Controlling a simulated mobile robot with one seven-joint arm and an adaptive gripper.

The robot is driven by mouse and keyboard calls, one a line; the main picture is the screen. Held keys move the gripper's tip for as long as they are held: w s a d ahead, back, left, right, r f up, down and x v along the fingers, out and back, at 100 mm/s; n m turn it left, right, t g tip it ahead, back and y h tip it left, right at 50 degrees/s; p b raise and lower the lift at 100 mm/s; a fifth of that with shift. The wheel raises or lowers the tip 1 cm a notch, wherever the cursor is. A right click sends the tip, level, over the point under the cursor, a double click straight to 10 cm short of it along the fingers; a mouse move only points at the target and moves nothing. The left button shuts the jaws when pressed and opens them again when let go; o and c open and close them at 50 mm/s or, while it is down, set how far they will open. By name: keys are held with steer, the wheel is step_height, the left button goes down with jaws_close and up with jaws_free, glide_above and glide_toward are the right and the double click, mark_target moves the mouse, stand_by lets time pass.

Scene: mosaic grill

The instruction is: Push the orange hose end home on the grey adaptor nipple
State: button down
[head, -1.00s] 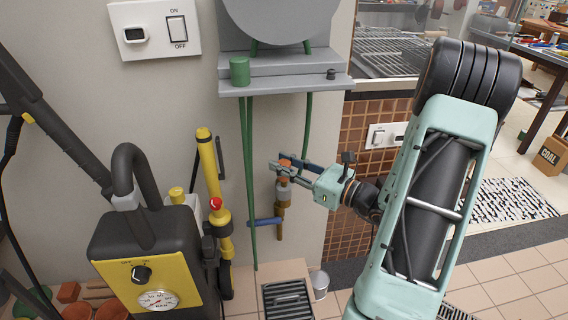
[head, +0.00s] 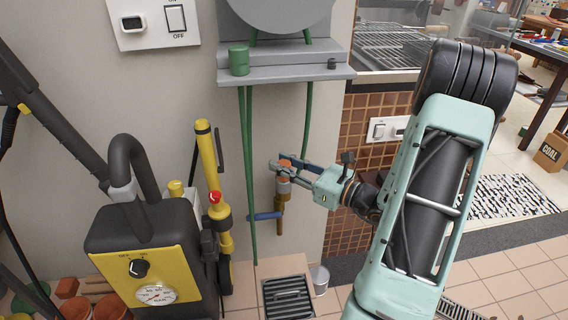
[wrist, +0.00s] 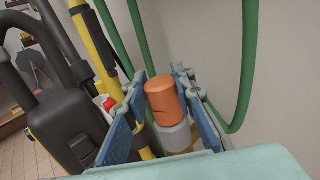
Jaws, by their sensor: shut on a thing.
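The orange hose end (wrist: 162,97) is between the two blue-padded fingers of my gripper (head: 286,164), which is shut on it. In the wrist view, it stands upright over a grey collar (wrist: 176,136), the adaptor, and the two line up. How far the hose end sits over the nipple is hidden. In the head view, the orange hose end (head: 285,163) shows small between the fingers, with the brass tap pipe (head: 280,215) below it against the wall.
A blue tap lever (head: 264,217) sticks out left of the pipe. Green hoses (head: 248,180) hang close on the left from a grey shelf (head: 285,77). A yellow-and-black pressure washer (head: 150,250) stands further left. A floor drain (head: 287,297) and metal bucket (head: 319,278) lie below.

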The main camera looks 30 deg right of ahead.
steer(key=c, duration=1.5)
jaws_free()
steer(key=shift+c, duration=0.2)
steer(key=shift+s+f, duration=0.1)
steer(key=v, duration=1.2)
